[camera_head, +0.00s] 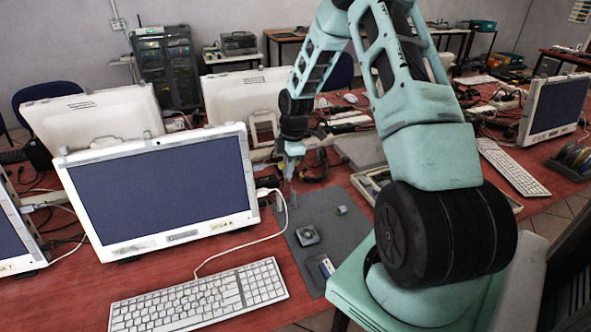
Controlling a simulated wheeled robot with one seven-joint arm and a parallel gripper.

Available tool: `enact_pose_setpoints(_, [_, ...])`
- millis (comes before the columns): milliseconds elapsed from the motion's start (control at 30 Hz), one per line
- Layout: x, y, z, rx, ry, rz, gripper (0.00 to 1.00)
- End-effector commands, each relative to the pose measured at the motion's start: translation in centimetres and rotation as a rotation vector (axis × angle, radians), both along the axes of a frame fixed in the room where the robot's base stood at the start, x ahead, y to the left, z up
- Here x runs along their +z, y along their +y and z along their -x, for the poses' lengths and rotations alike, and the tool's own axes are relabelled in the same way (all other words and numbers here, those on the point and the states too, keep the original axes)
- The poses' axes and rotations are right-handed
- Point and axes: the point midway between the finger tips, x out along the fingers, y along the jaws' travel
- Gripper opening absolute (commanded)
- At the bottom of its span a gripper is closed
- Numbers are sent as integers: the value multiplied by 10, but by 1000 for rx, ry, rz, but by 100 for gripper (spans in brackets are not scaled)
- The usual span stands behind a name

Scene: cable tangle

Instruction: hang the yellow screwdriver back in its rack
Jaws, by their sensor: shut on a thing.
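My gripper (291,160) points down over the far left part of a grey mat, near the right edge of the front monitor. It is shut on a thin, upright thing that hangs below the fingertips. This is probably the yellow screwdriver, but it is too small here to be sure of its colour or shape. I cannot tell whether its lower end touches anything. I cannot make out the rack for certain. A small grey upright piece (293,200) stands just below the gripper at the mat's left edge.
The grey mat (335,238) carries a square grey block (308,236), a small cube (341,210) and a blue-and-white item (326,267). A monitor (160,190), a white cable (240,243) and a keyboard (200,297) lie left. A tray (369,187) is right. Cables clutter the back.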

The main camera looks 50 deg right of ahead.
Motion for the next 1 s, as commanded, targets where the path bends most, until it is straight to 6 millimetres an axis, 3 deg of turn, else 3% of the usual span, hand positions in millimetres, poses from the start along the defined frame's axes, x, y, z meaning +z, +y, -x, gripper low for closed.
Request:
enact_pose_setpoints(367, [-12, 2, -2, 28, -1, 2, 0])
enact_pose_setpoints(1000, [-71, 2, -2, 26, -1, 1, 0])
